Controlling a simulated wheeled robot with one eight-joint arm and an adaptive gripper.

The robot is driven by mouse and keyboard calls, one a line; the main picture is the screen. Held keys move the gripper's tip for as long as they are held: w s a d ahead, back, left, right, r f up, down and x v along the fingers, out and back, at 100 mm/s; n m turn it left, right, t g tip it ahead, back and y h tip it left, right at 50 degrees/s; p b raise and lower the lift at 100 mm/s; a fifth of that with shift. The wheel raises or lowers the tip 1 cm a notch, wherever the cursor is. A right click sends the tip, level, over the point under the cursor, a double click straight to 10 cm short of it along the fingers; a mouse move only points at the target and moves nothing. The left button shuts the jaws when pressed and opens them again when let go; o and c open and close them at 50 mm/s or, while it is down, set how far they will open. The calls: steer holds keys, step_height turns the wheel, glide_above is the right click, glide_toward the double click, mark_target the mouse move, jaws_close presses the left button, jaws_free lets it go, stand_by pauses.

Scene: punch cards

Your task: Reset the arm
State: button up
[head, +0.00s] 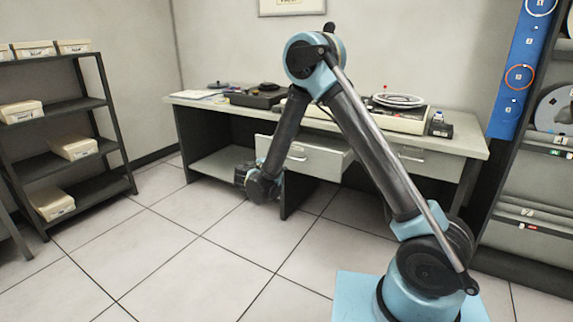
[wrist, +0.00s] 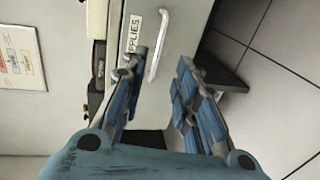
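My arm reaches up and over to the left in the head view, with its end hanging low in front of the desk. My gripper (head: 243,176) is small and dark there, left of the pulled-out drawer (head: 312,163). In the wrist view my gripper (wrist: 160,78) has its two blue-padded fingers apart, with nothing between them. Beyond the fingertips is the drawer front (wrist: 178,30), with a label ending in "PPLIES" and a metal handle (wrist: 158,45). The handle looks clear of the fingers, though the distance is hard to judge.
The desk (head: 455,142) carries a turntable-like device (head: 398,110) and a dark device (head: 258,97). A shelf with boxes (head: 73,148) stands at the left. A rack with reels (head: 550,110) stands at the right. The tiled floor (head: 180,255) at the front left is clear.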

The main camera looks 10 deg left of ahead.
steer(key=shift+v, duration=0.9)
steer(key=shift+d, duration=0.1)
steer(key=w+d+r+m+g+h, duration=0.1)
steer(key=d+r+m+g, duration=0.3)
steer(key=d, duration=0.9)
steer(key=w+d+r+m+g+h, duration=0.15)
steer(key=d+r, duration=0.35)
steer(key=d, duration=0.8)
steer(key=s+d+r+m+g+y, duration=0.1)
steer(key=s+d+r+g, duration=0.15)
steer(key=s+d, duration=0.55)
steer(key=s+d+f+m+g+y, duration=0.2)
steer(key=s+d+m+g, duration=0.15)
steer(key=s+d, duration=0.85)
steer(key=s+d+f+m+y, duration=0.1)
steer(key=s+f+m+y, duration=0.1)
steer(key=s, duration=0.5)
steer(key=s+d+f+m+g+y, duration=0.1)
steer(key=s+f+m, duration=0.1)
steer(key=s, duration=0.5)
steer(key=shift+s+d+f+m+y, duration=0.3)
steer(key=shift+f+y, duration=0.05)
steer(key=shift+f, duration=0.55)
